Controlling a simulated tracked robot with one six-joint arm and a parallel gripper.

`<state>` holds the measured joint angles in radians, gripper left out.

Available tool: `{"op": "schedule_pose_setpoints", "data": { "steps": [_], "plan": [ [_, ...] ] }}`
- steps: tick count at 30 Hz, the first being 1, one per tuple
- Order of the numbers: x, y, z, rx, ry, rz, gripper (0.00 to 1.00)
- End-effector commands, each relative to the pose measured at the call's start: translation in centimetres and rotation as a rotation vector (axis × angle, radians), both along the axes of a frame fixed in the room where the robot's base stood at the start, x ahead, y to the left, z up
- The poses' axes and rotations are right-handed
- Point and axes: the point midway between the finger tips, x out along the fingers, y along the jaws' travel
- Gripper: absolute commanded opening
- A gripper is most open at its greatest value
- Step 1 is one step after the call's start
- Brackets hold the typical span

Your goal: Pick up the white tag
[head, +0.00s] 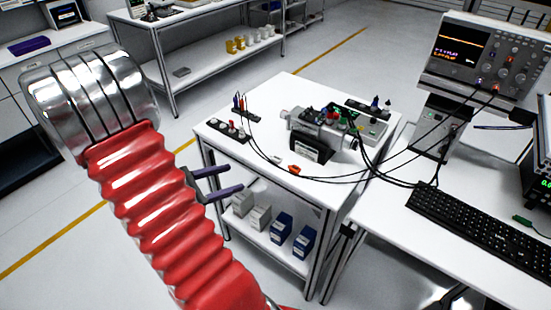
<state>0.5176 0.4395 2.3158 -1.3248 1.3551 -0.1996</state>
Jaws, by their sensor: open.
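A small pale piece (275,160), which looks like the white tag, lies on the white table top (345,190), left of an orange-red piece (294,169). It is small and low in contrast, so its details are unclear. My gripper (234,175) shows as two dark fingers, spread apart and empty. In the picture it is to the left of the pale piece and overlaps the table's left side. I cannot tell its height above the table. My red arm hides part of the gripper's base.
A grey motor assembly (322,130) stands on the table with cables running right. A dark strip with several knobs (229,131) lies at the left edge. An oscilloscope (485,55) and keyboard (480,225) are on the right bench. Boxes (281,228) sit on the lower shelf.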

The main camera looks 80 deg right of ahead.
Motion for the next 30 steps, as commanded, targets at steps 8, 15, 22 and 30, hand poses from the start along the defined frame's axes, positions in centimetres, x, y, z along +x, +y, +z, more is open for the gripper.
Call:
{"op": "schedule_pose_setpoints", "data": {
  "steps": [8,15,22,30],
  "plan": [
    [-0.9,-3.8,-3.0,-0.002,0.203,0.083,0.52],
    [-0.9,-4.5,-3.6,-0.003,0.239,0.103,0.52],
    [-0.9,-4.5,-3.5,-0.003,0.237,0.102,0.52],
    [-2.1,-6.0,-3.8,-0.003,0.235,0.099,0.52]
  ]
}}
